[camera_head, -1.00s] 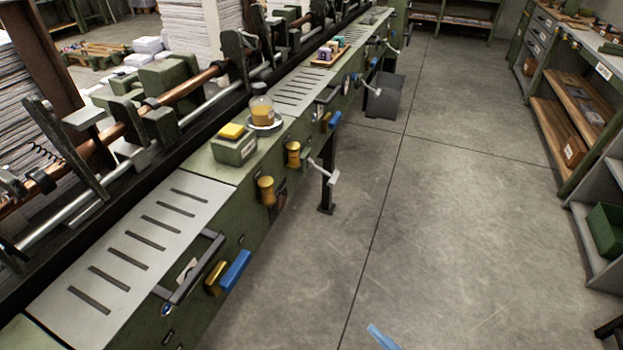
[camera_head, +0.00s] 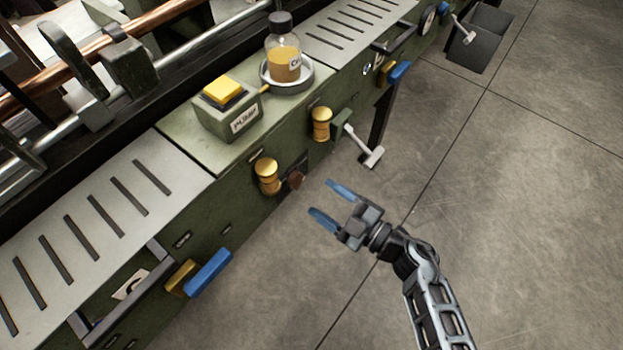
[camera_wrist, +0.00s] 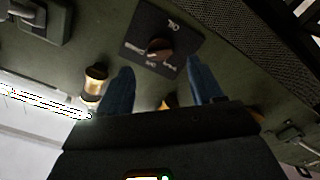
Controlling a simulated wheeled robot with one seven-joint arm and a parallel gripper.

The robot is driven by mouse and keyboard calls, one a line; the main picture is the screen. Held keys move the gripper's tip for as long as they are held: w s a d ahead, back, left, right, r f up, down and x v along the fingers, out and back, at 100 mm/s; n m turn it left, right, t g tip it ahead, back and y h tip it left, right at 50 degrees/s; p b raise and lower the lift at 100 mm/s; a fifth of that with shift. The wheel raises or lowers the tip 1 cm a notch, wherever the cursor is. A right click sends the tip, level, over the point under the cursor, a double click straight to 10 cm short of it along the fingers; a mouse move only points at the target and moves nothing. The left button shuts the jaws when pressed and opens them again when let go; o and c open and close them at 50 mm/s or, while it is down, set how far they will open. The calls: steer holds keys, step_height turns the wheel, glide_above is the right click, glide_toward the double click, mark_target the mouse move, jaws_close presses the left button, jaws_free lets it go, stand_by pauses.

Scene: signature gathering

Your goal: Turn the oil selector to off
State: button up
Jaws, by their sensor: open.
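The oil selector is a small brown knob (camera_head: 296,179) on the front of the green machine, beside a brass knob (camera_head: 267,175). In the wrist view the selector knob (camera_wrist: 158,46) sits on a dark plate (camera_wrist: 187,44) with white lettering that appears upside down. Several small labels surround the knob; they are too small to read surely, and I cannot tell its setting. My gripper (camera_head: 320,198) is open and empty, with blue fingers pointing at the panel just right of the knob. In the wrist view the fingers (camera_wrist: 158,68) stand either side below the knob, apart from it.
A second brass knob (camera_head: 321,124) and a white-ended crank lever (camera_head: 362,145) project from the panel. A blue handle (camera_head: 209,272) is at lower left. A bottle (camera_head: 283,62) and a yellow-topped box (camera_head: 228,110) stand on top.

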mark_target(301, 183)
steer(key=x, duration=0.5)
steer(key=shift+w+a, duration=0.25)
steer(key=shift+a, duration=0.05)
steer(key=c, duration=1.1)
